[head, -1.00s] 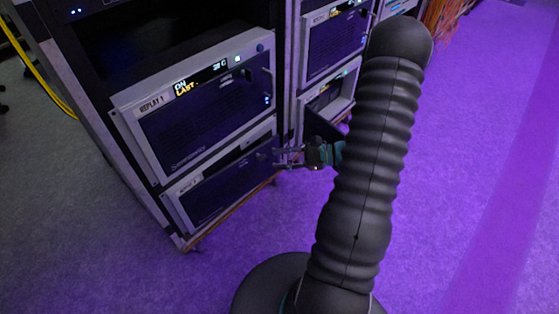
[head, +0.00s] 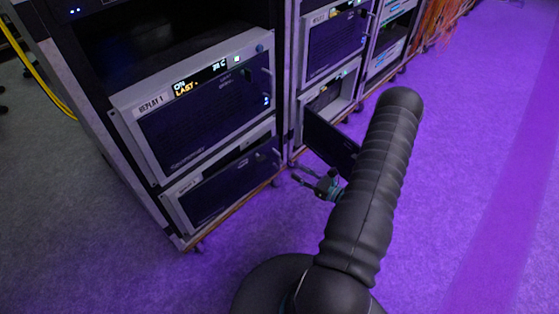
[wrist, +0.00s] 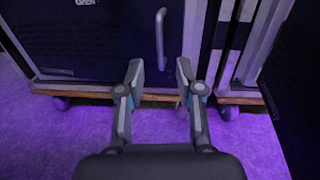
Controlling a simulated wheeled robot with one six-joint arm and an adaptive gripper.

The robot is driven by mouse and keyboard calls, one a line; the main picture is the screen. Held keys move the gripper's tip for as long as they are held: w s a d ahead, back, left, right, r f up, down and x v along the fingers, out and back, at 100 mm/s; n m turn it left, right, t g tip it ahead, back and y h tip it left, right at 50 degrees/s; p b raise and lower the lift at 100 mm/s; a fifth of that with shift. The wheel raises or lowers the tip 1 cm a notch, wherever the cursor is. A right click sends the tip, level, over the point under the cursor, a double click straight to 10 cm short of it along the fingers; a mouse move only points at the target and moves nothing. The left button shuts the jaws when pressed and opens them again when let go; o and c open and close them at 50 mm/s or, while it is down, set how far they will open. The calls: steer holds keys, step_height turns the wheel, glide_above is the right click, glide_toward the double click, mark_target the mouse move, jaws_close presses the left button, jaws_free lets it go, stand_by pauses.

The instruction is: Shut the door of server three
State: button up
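An open dark door (head: 328,142) swings out from the lower unit (head: 328,100) of the second rack in the head view; my arm hides part of its outer end. The unit's label is too small to read. A dark panel at the right edge of the wrist view (wrist: 298,85) looks like this door. My gripper (head: 303,179) is in front of the racks, low down, to the left of the open door. Its fingers (wrist: 159,74) are apart with nothing between them.
The near rack holds the REPLAY 1 unit (head: 205,110) and a lower unit (head: 225,183), both closed. A vertical handle (wrist: 161,38) on a closed dark front stands ahead of my fingers. The racks have casters (wrist: 228,112). Purple-lit floor (head: 460,180) is clear on the right.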

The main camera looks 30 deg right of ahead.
mark_target(280, 161)
steer(key=x, duration=0.9)
steer(key=shift+w+a+p, duration=0.15)
steer(key=shift+w+p, duration=0.2)
steer(key=shift+c, duration=0.3)
jaws_close()
